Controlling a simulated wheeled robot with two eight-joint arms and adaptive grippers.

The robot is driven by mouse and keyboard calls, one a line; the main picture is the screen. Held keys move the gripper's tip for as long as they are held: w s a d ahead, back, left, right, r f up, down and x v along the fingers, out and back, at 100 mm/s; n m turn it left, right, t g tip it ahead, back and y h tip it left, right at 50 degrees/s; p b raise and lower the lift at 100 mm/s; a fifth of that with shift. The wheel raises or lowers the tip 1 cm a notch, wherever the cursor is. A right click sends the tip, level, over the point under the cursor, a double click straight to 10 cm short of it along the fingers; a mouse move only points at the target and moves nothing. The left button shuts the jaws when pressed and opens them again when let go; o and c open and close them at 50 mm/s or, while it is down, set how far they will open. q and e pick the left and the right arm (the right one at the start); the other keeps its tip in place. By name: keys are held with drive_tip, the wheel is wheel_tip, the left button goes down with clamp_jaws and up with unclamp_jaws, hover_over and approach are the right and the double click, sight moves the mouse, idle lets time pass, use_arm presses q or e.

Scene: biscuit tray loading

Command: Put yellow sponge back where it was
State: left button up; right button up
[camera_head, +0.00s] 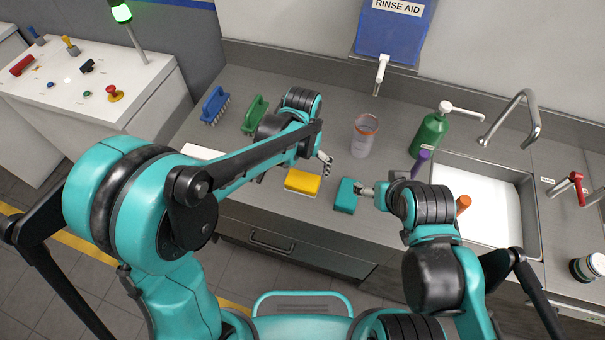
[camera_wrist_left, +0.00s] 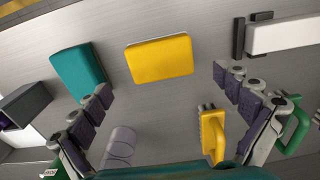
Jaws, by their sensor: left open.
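The yellow sponge (camera_head: 302,182) lies flat on the grey counter near its front edge. It also shows in the left wrist view (camera_wrist_left: 160,59), beyond and between my left fingertips. My left gripper (camera_head: 325,165) is open, with its fingers spread and nothing between them, above the counter just behind and right of the sponge in the head view. A teal sponge (camera_head: 346,195) lies to the right of the yellow one. My right gripper (camera_head: 363,190) appears right beside the teal sponge in the head view; its jaws are too small to judge.
Behind are a blue brush (camera_head: 215,105), a green brush (camera_head: 255,115), a clear container (camera_head: 364,136) and a green pump bottle (camera_head: 429,135). The sink (camera_head: 530,205) is at right. A yellow-handled brush (camera_wrist_left: 213,135) shows in the left wrist view.

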sight(302, 181)
use_arm(q)
drive_tip(key=shift+a+r+p, duration=0.1)
drive_tip(key=shift+r+p, duration=0.25)
drive_tip(key=shift+r, duration=2.05)
drive_tip(key=s+a+r+n+t, duration=0.1)
drive_tip(key=s+a+r+t, duration=0.2)
drive_tip(key=s+a, duration=0.3)
drive_tip(key=s+a+r+n+t, duration=0.2)
drive_tip(key=s+a+r+t, duration=0.1)
drive_tip(key=a, duration=0.8)
drive_tip(key=s+t, duration=0.1)
drive_tip(key=s, duration=0.1)
drive_tip(key=shift+s+a+n, duration=0.3)
drive_tip(key=shift+s, duration=0.1)
